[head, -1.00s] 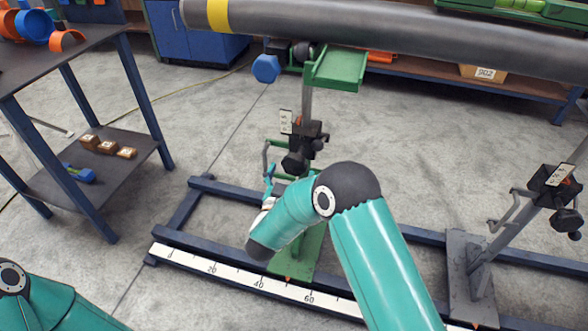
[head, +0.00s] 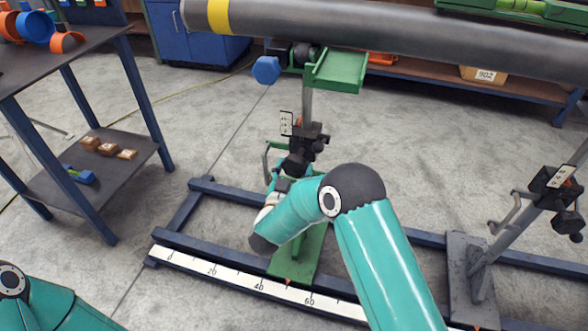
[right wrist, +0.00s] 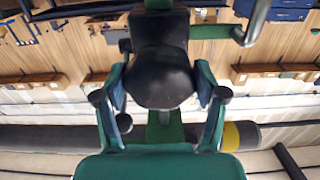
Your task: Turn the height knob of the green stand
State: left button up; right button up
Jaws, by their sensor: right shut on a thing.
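The green stand shows in the head view with its green top bracket (head: 340,68), grey post and green base (head: 296,258). Its black height knob (head: 296,165) sits on the black clamp partway up the post. My left gripper is out of view; only part of my left arm shows at the lower left.
A grey pipe (head: 420,38) with a yellow band lies across the top. A blue knob (head: 266,70) is beside the bracket. A grey stand (head: 470,275) stands at right. The blue rail frame (head: 200,242) carries a scale. A table (head: 50,48) is at left.

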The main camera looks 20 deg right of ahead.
jog(key=shift+n, duration=0.4)
jog(key=n+p, duration=0.1)
jog(key=n, duration=0.2)
jog(key=shift+p, duration=0.3)
jog(key=shift+a+n+p, duration=0.1)
jog(key=shift+n+p, duration=0.5)
jog(key=shift+n, duration=1.4)
jog(key=o, duration=1.1)
jog(key=shift+o, duration=0.2)
